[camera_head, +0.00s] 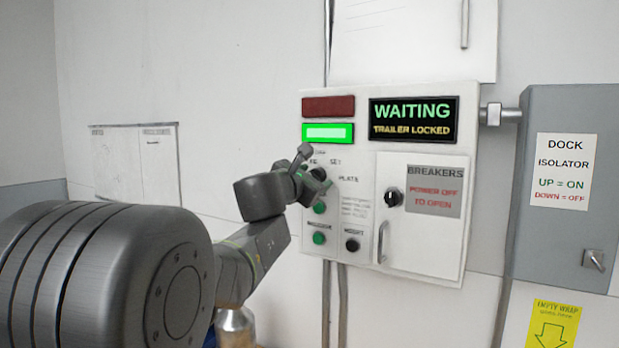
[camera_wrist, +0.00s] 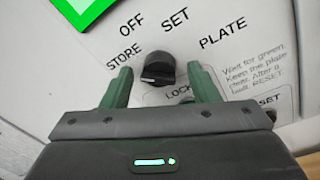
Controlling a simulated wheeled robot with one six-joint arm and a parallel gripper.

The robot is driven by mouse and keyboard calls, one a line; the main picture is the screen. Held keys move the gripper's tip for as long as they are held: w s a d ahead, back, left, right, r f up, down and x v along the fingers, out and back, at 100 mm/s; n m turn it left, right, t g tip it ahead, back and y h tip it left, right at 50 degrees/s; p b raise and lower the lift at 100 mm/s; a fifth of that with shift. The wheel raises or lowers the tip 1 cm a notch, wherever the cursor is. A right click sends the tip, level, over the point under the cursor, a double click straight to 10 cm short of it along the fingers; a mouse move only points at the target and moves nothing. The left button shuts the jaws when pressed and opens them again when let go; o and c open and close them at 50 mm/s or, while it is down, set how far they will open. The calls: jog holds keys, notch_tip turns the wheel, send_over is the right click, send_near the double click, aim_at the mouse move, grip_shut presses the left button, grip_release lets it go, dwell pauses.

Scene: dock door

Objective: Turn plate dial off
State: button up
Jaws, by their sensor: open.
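The plate dial (camera_wrist: 158,66) is a black knob on the white panel, with the words STORE, OFF, SET and PLATE printed in an arc above it. I cannot tell surely which word it points to. My gripper (camera_wrist: 160,82) is open, with one green finger on each side of the dial and a gap showing at both sides. In the head view my gripper (camera_head: 312,178) is at the panel's left part, under the green lamp, and hides much of the dial and its labels.
The control panel (camera_head: 420,155) has a lit green lamp (camera_head: 328,133), a dark red lamp (camera_head: 328,106) and a display (camera_head: 413,120) reading WAITING, TRAILER LOCKED. Green buttons and a black button (camera_head: 352,245) sit below. A breaker door (camera_head: 415,245) and the dock isolator box (camera_head: 570,115) are to the right.

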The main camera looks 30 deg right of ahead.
jog(key=shift+c, duration=0.2)
jog(key=c, duration=0.9)
jog(key=shift+f, duration=0.1)
jog(key=shift+w, duration=0.1)
jog(key=shift+f+m+h+b, duration=0.15)
jog(key=shift+m+h+b, duration=0.05)
jog(key=shift+m+b, duration=2.55)
jog(key=shift+f+m+h+b, duration=0.2)
jog(key=shift+m+b, duration=2.05)
jog(key=shift+b, duration=1)
jog(key=shift+r, duration=0.1)
